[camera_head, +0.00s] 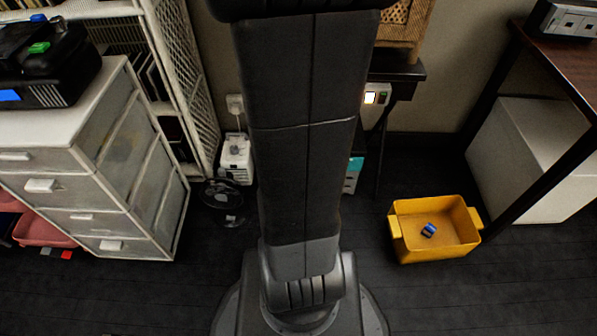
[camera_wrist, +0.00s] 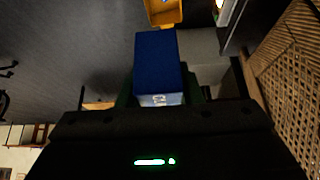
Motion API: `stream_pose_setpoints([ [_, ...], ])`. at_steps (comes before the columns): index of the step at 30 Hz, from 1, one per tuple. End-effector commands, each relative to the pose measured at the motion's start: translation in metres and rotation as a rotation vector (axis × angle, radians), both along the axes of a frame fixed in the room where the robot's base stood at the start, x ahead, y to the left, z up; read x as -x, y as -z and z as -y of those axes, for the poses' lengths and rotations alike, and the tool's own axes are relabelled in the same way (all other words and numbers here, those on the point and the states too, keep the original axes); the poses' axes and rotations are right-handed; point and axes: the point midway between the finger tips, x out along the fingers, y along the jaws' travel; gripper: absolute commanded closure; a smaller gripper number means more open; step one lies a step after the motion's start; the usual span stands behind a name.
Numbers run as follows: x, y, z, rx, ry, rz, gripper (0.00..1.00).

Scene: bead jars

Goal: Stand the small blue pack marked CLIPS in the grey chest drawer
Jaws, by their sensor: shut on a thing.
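A blue box-shaped pack (camera_wrist: 158,62) is between the fingers of my gripper (camera_wrist: 161,90) in the wrist view. It has a small pale label at its near end, too small to read. My gripper is shut on it. My gripper and the held pack do not show in the head view. The pale grey chest (camera_head: 130,150) stands at the left in the head view. Its several drawers, such as the upper one (camera_head: 70,187), appear shut, and their insides are hidden.
A yellow bin (camera_head: 408,252) holding a small blue item (camera_head: 428,230) stands on the dark floor at the right. A black case (camera_head: 70,65) sits on the chest. A pink tray (camera_head: 45,230) is at lower left. My own column blocks the middle.

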Motion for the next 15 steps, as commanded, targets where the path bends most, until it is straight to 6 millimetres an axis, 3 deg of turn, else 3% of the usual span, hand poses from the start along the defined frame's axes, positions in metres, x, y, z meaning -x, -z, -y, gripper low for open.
stream_pose_setpoints([
  [1,0.0,0.022,0.0,0.0,0.0,0.0,0.9],
  [15,0.0,0.117,0.0,0.0,0.0,0.0,0.9],
])
